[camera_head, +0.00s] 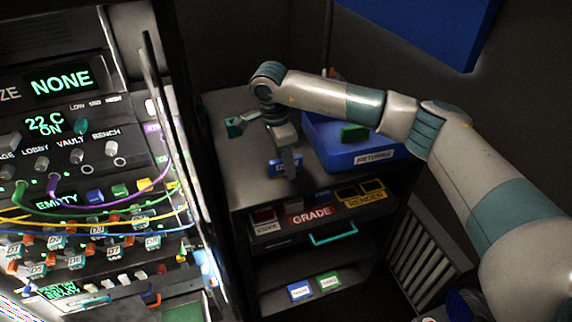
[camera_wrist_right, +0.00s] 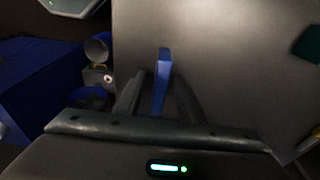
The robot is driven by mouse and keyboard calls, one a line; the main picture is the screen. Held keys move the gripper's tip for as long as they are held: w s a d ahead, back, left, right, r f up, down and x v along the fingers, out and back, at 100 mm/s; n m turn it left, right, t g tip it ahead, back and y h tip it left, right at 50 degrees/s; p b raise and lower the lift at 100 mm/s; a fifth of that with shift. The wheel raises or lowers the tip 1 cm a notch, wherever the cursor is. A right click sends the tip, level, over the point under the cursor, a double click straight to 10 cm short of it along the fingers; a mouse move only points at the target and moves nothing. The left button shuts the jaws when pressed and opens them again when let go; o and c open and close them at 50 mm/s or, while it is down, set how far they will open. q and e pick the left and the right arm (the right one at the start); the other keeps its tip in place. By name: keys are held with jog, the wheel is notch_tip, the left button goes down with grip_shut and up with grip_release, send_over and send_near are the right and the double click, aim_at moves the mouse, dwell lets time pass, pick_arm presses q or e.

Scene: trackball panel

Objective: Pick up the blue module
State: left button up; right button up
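A blue module (camera_head: 279,165) with a pale label stands on the grey cabinet top, near its front edge. My right gripper (camera_head: 287,160) reaches down over it in the head view and partly covers it. In the right wrist view the blue module (camera_wrist_right: 162,80) shows as a narrow upright strip between the two fingers of my right gripper (camera_wrist_right: 160,85). The fingers lie on either side of it, and narrow gaps seem to remain, so the gripper looks open around it. My left gripper is in neither view.
A blue bin (camera_head: 333,156) with a green module (camera_head: 353,133) stands right of the gripper. A teal object (camera_head: 235,127) lies left on the cabinet top (camera_head: 232,165). The panel rack (camera_head: 115,190) with cables stands left. Labelled trays (camera_head: 310,215) sit below the front edge.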

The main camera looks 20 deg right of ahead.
jog(key=shift+f+b, duration=0.15)
jog(key=shift+b, duration=0.25)
dwell(0.5)
grip_shut()
